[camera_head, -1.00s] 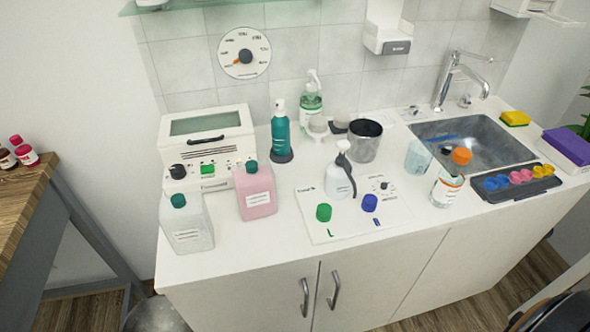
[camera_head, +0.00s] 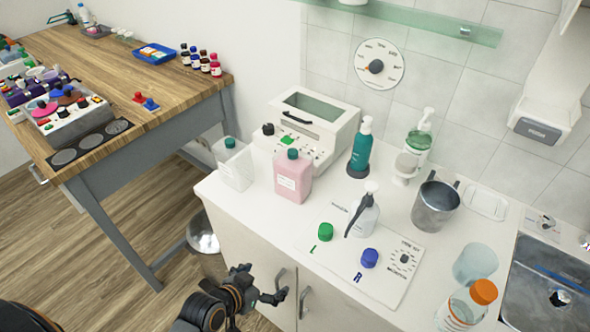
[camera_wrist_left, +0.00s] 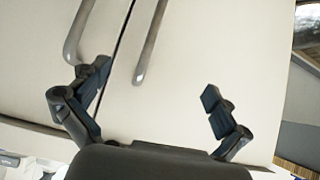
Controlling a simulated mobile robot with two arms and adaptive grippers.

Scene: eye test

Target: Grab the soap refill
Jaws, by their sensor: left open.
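Two capped bottles stand side by side on the white counter in the head view: a pink bottle (camera_head: 293,180) with a teal cap and a whitish translucent bottle (camera_head: 234,168) with a green cap. Both carry labels too small to read, so I cannot tell which is the soap refill. My left gripper (camera_head: 263,282) is open and empty, low in front of the cabinet doors and below the counter top. In the left wrist view its spread fingers (camera_wrist_left: 156,82) face the white doors and their handles. My right gripper is not in view.
A white device (camera_head: 317,135) stands behind the bottles. A pump bottle (camera_head: 365,217) and green knob (camera_head: 325,232) are to their right. The counter's front edge lies above my gripper; door handles (camera_head: 305,302) stick out. A wooden table (camera_head: 170,80) is at left.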

